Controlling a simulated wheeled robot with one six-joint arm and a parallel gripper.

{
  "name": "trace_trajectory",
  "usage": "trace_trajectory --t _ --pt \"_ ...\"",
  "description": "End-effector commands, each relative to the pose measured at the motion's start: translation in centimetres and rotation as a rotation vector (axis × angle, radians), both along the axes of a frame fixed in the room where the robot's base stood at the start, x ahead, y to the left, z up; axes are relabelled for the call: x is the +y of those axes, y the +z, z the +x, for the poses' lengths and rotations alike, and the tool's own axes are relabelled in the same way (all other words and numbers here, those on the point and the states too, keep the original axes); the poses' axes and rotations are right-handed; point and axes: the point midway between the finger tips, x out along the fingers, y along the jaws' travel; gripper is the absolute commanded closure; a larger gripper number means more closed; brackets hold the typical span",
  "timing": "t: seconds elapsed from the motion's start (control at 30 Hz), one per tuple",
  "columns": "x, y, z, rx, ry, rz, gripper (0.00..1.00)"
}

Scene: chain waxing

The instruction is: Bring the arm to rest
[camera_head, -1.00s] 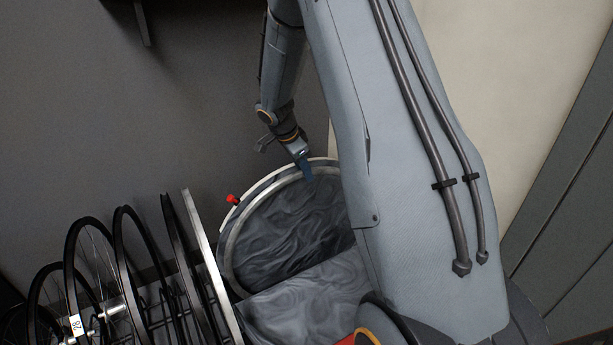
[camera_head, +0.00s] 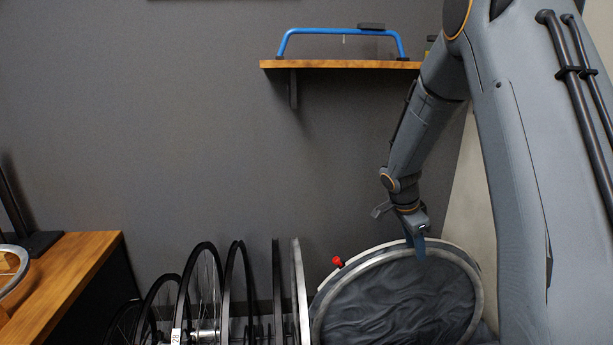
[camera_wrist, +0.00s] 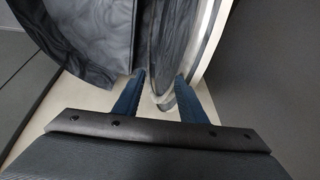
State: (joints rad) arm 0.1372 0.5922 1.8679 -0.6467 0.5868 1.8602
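My gripper (camera_head: 418,247) points down at the top edge of a round dark grey fabric piece (camera_head: 405,300) with a pale rim. In the wrist view my gripper (camera_wrist: 160,90) shows two blue fingers spread apart. I cannot tell how far below the fingertips this edge lies. The arm reaches down from the upper right.
Several wheels (camera_head: 205,285) stand in a row left of the fabric piece. A red knob (camera_head: 337,262) sits by its rim. A wooden shelf (camera_head: 340,65) holds a blue frame (camera_head: 345,32). A wooden bench (camera_head: 70,270) stands at left. The wall between is bare.

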Motion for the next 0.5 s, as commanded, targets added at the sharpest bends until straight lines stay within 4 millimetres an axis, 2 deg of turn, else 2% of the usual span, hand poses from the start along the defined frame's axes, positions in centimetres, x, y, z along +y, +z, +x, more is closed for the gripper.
trace_trajectory --t 0.03,0.2,0.5 --pt "0.9 1.4 -1.3 0.023 0.052 0.007 0.62" --pt "4.8 5.1 -7.3 0.146 0.33 0.048 0.62" --pt "11.4 10.4 -19.2 0.308 0.87 0.134 0.62"
